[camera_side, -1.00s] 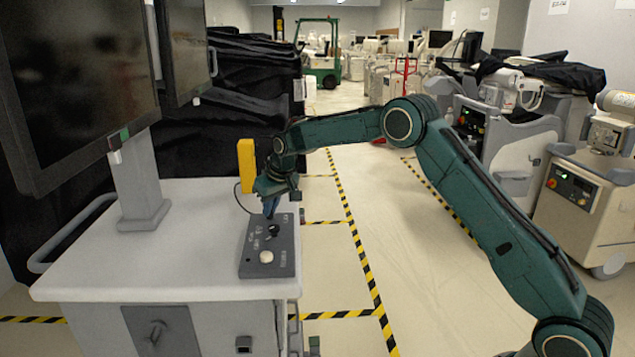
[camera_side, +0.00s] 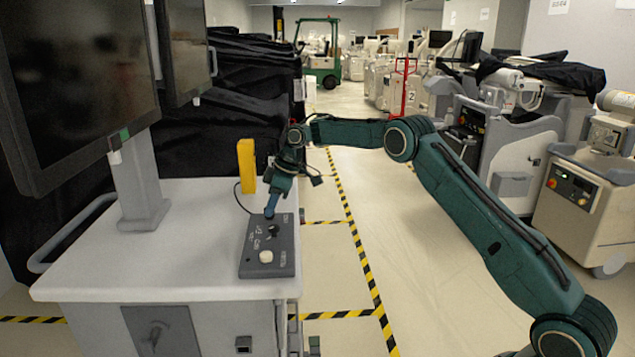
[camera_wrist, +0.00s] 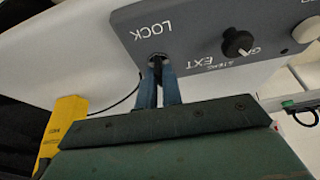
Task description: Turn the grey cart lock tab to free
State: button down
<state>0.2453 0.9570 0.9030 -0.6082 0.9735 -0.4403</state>
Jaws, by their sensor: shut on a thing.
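The grey control panel (camera_side: 253,262) lies on the white cart top (camera_side: 185,265), and also shows in the wrist view (camera_wrist: 195,45). Its far end carries the printed word LOCK (camera_wrist: 152,30). My gripper (camera_side: 269,212) leans over that far end, its blue fingers pointing down to the panel. In the wrist view its fingertips (camera_wrist: 158,72) are shut on the lock tab (camera_wrist: 157,59) beside the word LOCK. The fingers hide most of the tab, so its angle is unclear.
A black knob (camera_side: 273,231) and a white button (camera_side: 266,256) sit nearer on the panel. A yellow block (camera_side: 246,165) stands upright behind it, with a thin dark cable nearby. A monitor on a post (camera_side: 139,180) stands left. The striped floor right of the cart is clear.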

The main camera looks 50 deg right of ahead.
aim_at(283, 218)
jog(key=shift+r+n, duration=0.1)
jog(key=shift+n, duration=0.2)
jog(key=c, duration=1.6)
grip_release()
jog(key=shift+o, duration=0.2)
jog(key=v, duration=0.7)
jog(key=shift+d+r, duration=0.15)
jog(key=shift+r, duration=0.1)
